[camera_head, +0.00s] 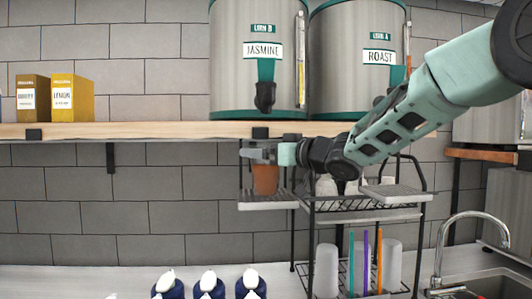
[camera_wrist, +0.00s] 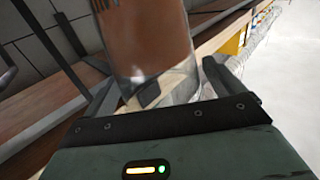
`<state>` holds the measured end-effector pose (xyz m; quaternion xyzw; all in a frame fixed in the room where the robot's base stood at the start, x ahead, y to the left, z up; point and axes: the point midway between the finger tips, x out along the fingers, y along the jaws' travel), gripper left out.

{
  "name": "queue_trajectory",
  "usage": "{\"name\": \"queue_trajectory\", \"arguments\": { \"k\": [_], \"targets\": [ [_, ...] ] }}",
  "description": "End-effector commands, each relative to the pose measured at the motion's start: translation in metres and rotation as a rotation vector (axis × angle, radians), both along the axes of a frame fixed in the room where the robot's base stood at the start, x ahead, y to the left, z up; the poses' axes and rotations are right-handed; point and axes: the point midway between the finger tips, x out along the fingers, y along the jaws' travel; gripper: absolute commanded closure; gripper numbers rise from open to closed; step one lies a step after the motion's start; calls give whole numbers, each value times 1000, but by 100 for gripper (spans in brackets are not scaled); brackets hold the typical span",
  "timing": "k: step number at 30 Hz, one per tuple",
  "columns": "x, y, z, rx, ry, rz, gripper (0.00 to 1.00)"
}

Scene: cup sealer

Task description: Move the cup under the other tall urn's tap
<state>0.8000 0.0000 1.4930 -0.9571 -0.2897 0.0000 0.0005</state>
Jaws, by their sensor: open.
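A clear cup with orange-brown contents (camera_head: 266,180) stands upright on a pale drip tray (camera_head: 268,206), below the shelf and roughly under the black tap (camera_head: 265,97) of the JASMINE urn (camera_head: 236,75). The ROAST urn (camera_head: 341,75) stands to its right; my arm partly covers its tap area. My gripper (camera_head: 262,154) reaches in from the right at the cup's upper part. In the wrist view the cup (camera_wrist: 155,40) is between the fingers of my gripper (camera_wrist: 160,85), which are open. Whether either finger touches it cannot be told.
A wooden shelf (camera_head: 150,130) carries both urns and two boxes. A wire rack (camera_head: 365,215) with cups and coloured straws stands right of the cup. Several blue bottles (camera_head: 208,286) line the counter front. A sink (camera_head: 490,285) is at far right.

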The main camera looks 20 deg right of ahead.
Motion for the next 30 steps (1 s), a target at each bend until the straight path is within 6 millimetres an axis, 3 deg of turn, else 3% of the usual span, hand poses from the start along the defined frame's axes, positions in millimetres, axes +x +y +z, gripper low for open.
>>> {"name": "queue_trajectory", "arguments": {
  "k": [5, 18, 24, 30],
  "targets": [
    [-14, -10, 1, -1, -3, -3, 6],
    [-85, -57, 2, -1, -3, -2, 6],
    [-99, -66, 2, 0, -1, 0, 6],
    [-100, -67, 2, 0, 0, 1, 6]
  ]
}}
